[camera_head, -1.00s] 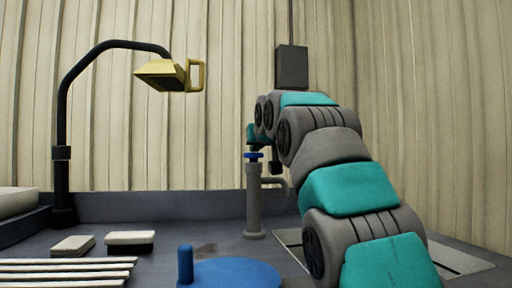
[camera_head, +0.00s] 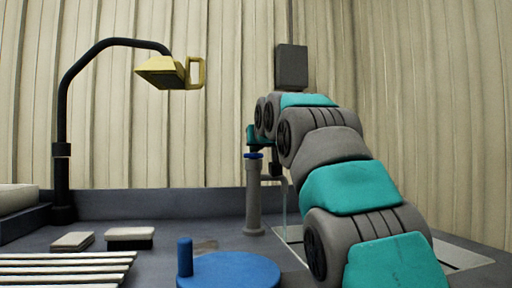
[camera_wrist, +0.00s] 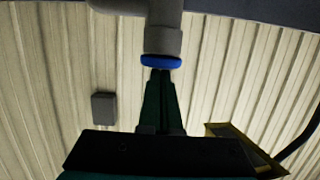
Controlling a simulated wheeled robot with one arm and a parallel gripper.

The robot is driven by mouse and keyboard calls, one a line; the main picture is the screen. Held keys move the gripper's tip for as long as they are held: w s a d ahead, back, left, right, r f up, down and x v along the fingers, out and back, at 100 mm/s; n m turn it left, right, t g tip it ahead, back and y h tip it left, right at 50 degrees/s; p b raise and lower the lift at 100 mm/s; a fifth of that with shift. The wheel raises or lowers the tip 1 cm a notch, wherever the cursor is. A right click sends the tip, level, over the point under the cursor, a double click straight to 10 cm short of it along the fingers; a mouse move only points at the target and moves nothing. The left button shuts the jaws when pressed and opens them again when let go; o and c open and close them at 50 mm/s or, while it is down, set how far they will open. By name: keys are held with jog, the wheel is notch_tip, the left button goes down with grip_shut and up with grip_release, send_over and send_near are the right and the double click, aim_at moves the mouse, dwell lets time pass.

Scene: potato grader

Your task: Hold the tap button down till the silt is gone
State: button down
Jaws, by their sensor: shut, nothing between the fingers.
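The tap (camera_head: 253,200) is a grey post with a side spout and a blue button (camera_head: 253,156) on top. My gripper (camera_head: 253,149) points down from above, shut and empty. Its fingertips meet the button, which also shows in the wrist view (camera_wrist: 161,61) just beyond the shut fingertips (camera_wrist: 160,72). A thin, pale stream of water (camera_head: 284,208) falls from the spout. It lands by a pale-edged, flat basin area (camera_head: 462,257), mostly hidden behind my arm. I cannot make out silt there.
A blue disc with an upright peg (camera_head: 235,272) lies in front of the tap, a brown smudge (camera_head: 206,246) behind it. Two pale-topped blocks (camera_head: 130,234) and a slatted rack (camera_head: 65,268) are at left. A yellow lamp (camera_head: 165,72) hangs above.

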jog(key=shift+w+a+f+g, duration=0.1)
jog(key=shift+w+f+g, duration=0.1)
jog(key=shift+f, duration=0.5)
jog(key=shift+w+f+g, duration=0.1)
jog(key=shift+w+f, duration=0.1)
jog(key=shift+f, duration=0.45)
dwell(1.6)
jog(key=r+p, duration=0.1)
jog(key=r, duration=0.1)
jog(key=r+p, duration=0.2)
jog(key=r, duration=0.1)
jog(key=shift+s+r, duration=0.2)
jog(key=shift+r, duration=0.05)
jog(key=b+v, duration=0.1)
jog(key=v, duration=0.9)
jog(key=shift+s+r, duration=0.25)
jog(key=shift+r, duration=0.15)
